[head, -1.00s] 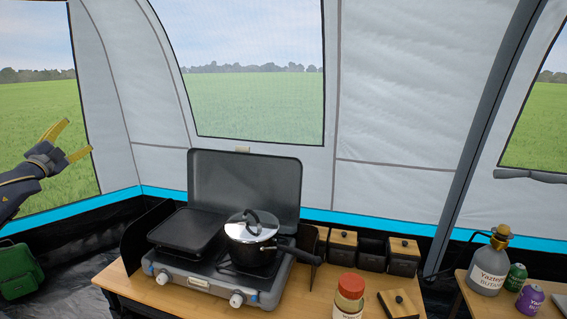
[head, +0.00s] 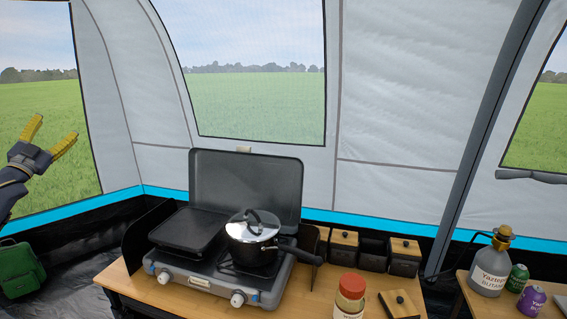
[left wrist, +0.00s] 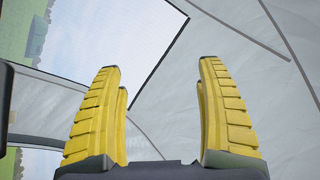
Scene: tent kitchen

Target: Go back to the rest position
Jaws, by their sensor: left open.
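My left gripper (head: 53,136) is raised at the left of the head view, in front of the tent window. Its yellow fingers point up and to the right, spread apart and empty. In the left wrist view the two yellow fingers (left wrist: 161,115) stand open with only tent wall and window between and beyond them. The gripper is well clear of the table and touches nothing. My right gripper does not show in either view.
A camping stove (head: 201,281) with a lidded pot (head: 252,240) stands on the wooden table (head: 125,283). Canisters (head: 344,250) and a red-lidded jar (head: 351,291) are to its right. A gas bottle (head: 489,271) stands far right. A green bag (head: 20,270) lies at left.

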